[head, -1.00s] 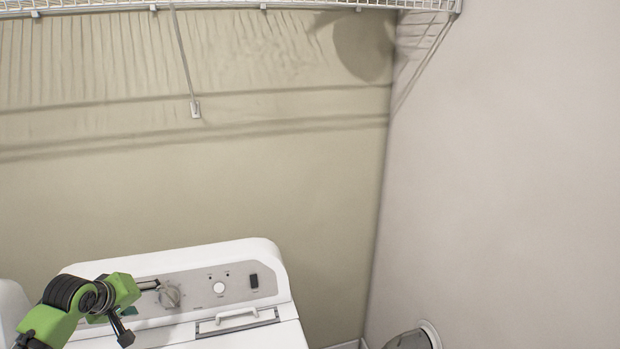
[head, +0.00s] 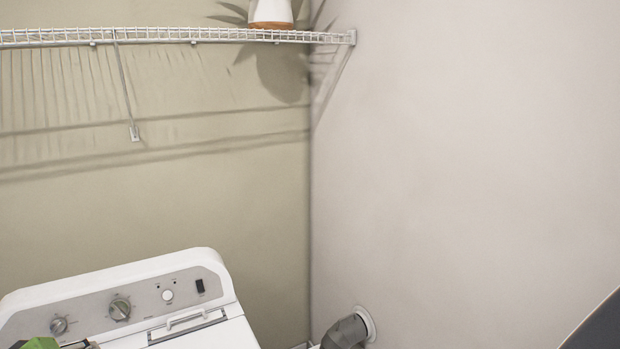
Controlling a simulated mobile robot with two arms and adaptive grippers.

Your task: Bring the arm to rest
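A green part of my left arm shows at the bottom left edge, in front of the washing machine's control panel. My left gripper (head: 82,345) is mostly cut off by the bottom edge, and only a dark bit of it shows. I cannot tell whether it is open or shut. The white washing machine (head: 195,262) stands at the lower left, with two knobs, a round button and a dark switch on its panel. My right gripper is not in view.
A white wire shelf (head: 170,35) runs along the back wall, with a white and brown pot (head: 271,12) on it. A grey duct (head: 347,332) meets the right wall low down. A dark surface (head: 602,328) fills the lower right corner.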

